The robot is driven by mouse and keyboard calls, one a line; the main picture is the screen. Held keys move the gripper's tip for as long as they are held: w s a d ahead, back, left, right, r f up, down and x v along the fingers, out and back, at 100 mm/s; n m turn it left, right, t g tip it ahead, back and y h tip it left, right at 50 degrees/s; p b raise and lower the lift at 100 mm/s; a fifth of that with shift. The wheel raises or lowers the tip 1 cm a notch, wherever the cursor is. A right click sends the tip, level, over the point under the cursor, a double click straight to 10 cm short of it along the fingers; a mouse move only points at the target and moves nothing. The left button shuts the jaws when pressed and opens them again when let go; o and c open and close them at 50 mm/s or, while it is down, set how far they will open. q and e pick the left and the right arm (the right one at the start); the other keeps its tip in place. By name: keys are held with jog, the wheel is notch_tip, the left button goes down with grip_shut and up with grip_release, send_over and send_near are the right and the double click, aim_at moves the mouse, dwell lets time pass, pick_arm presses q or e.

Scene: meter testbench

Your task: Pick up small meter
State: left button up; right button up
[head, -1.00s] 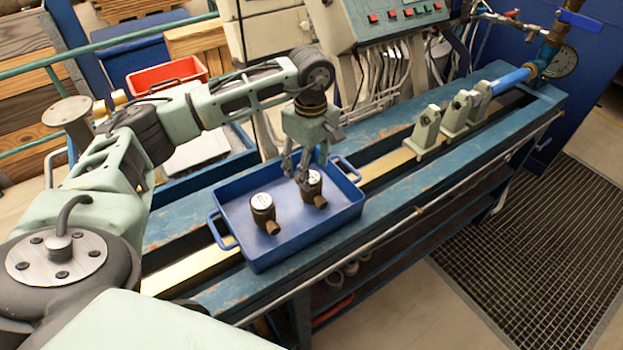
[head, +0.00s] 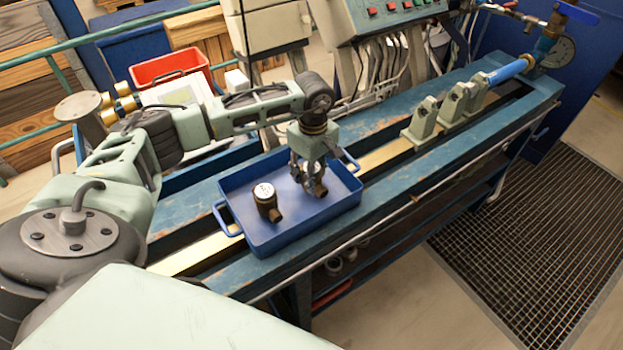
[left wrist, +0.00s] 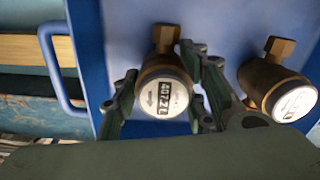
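Two small brass meters with white dials sit in the blue tray (head: 290,232). The left one (head: 266,202) stands clear of the gripper. The right one (head: 318,190) is partly hidden by my left gripper (head: 309,178). In the left wrist view, one meter (left wrist: 163,88), its dial facing the camera, lies between the fingers of my left gripper (left wrist: 163,92). The fingers stand spread on either side of it, with a gap visible on the left. The other meter (left wrist: 278,88) lies to the right, outside the fingers. My right gripper is not in view.
The tray rests on a blue bench (head: 400,185) with a rail. Grey-green clamps (head: 425,120) and a blue pipe (head: 508,72) stand farther right along it. A red bin (head: 168,68) and a control panel (head: 390,25) are behind.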

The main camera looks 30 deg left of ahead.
pick_arm(q)
jog(key=c, duration=0.4)
jog(key=shift+c, duration=0.8)
grip_shut()
jog(key=shift+r, duration=0.15)
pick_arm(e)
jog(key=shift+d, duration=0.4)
